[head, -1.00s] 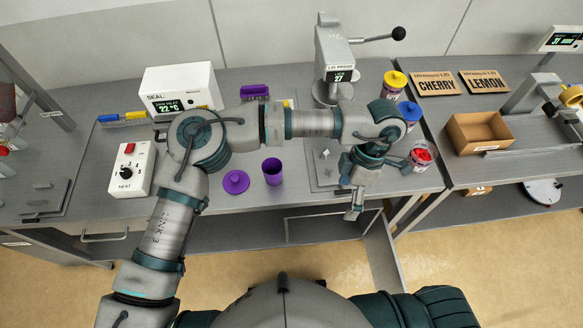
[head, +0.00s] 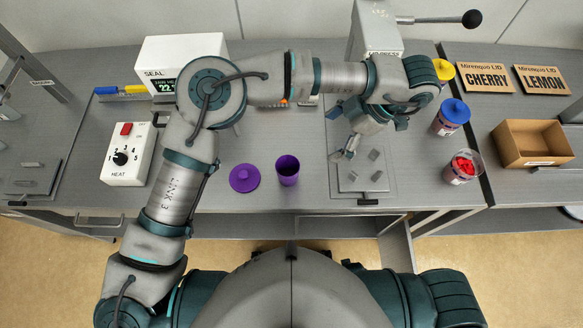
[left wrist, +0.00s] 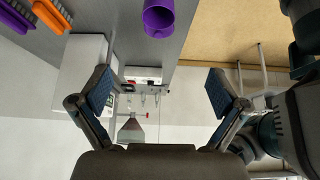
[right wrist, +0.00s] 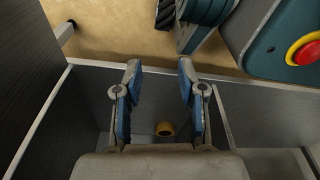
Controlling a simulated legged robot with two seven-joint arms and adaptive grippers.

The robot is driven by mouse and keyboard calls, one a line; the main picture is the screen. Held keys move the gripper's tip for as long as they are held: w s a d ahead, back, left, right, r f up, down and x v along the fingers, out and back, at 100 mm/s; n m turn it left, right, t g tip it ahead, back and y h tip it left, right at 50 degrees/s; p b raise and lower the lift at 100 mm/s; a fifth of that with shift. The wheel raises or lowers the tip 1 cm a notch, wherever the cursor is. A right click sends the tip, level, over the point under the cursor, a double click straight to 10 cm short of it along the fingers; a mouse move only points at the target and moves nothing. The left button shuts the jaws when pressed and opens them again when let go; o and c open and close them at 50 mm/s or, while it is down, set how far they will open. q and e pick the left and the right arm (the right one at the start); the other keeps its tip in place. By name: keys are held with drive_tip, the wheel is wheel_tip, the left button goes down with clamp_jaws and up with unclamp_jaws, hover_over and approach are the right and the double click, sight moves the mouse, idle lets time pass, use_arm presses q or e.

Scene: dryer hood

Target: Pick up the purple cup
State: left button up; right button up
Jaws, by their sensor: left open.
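The purple cup (head: 287,171) stands upright on the grey bench, with the round purple lid (head: 244,178) lying flat to its left. In the left wrist view the cup (left wrist: 158,17) shows at the top edge, partly cut off. My left gripper (head: 346,153) hangs to the right of the cup, over the left part of a flat plate. It is open and empty, apart from the cup; in the left wrist view its fingers (left wrist: 161,90) are spread wide. My right gripper (right wrist: 158,75) shows only in the right wrist view, open with nothing between its fingers, below the bench top's level as far as I can tell.
A heat control box (head: 128,152) and the seal machine (head: 183,60) stand at left. Small grey pieces lie on the plate (head: 376,190). Jars with a yellow lid (head: 443,70), a blue lid (head: 453,113) and red contents (head: 462,167) stand at right, near a cardboard box (head: 531,146).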

use_arm(q)
drive_tip(key=b+x, duration=0.2)
drive_tip(key=x, duration=0.2)
drive_tip(key=b, duration=0.2)
approach(290, 165)
drive_tip(key=f, duration=0.2)
drive_tip(key=x, duration=0.4)
drive_tip(key=shift+a+r+p, duration=0.25)
drive_tip(key=shift+a+p, duration=0.05)
drive_tip(key=shift+p, duration=0.05)
drive_tip(key=shift+s+a+f, duration=0.15)
drive_tip(key=shift+a+f, duration=0.2)
drive_tip(key=shift+a, duration=0.2)
drive_tip(key=x, duration=0.4)
drive_tip(key=shift+d+f, duration=0.15)
drive_tip(key=shift+f, duration=0.2)
drive_tip(key=c, duration=1.3)
use_arm(e)
drive_tip(key=w+a+r, duration=0.1)
drive_tip(key=w+r, duration=0.3)
drive_tip(key=w, duration=0.1)
drive_tip(key=shift+r, duration=0.3)
